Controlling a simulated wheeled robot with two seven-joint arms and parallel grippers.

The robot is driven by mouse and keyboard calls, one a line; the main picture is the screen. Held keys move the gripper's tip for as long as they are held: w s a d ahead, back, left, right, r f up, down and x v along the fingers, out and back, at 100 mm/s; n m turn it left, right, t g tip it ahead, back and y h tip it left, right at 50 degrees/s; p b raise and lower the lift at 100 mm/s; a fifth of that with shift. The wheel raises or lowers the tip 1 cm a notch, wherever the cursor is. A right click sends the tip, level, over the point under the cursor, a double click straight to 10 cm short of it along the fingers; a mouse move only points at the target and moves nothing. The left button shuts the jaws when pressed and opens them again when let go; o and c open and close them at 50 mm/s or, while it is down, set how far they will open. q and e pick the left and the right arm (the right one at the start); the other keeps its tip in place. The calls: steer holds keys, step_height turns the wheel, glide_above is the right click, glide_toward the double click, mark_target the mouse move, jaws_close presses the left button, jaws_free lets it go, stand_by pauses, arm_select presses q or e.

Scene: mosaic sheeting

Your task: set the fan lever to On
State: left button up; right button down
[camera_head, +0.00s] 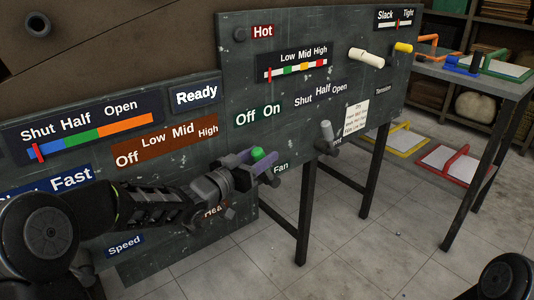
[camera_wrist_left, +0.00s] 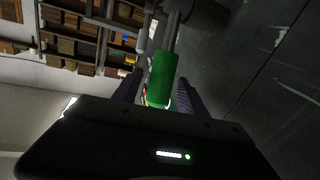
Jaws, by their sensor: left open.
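The fan lever has a green handle (camera_head: 257,154) below the green "Off On" label (camera_head: 257,112) and beside the "Fan" label (camera_head: 281,168). My left gripper (camera_head: 259,163) is at the lever, with its jaws open and a finger on either side of the green handle. In the left wrist view the green handle (camera_wrist_left: 162,80) stands between the spread fingers (camera_wrist_left: 158,92). I cannot tell whether a finger touches it. The gripper hides the lever's base, and I cannot tell whether it is at Off or On. My right gripper is not in view.
A grey lever (camera_head: 326,134) stands to the right under "Shut Half Open". A cream handle (camera_head: 366,56) and a yellow knob (camera_head: 403,47) stick out higher up. A side table (camera_head: 480,82) stands at the right. The floor in front of the panel is clear.

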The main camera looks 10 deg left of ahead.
arm_select(q)
steer(key=shift+x, duration=1.55)
steer(key=shift+c, duration=0.4)
jaws_close()
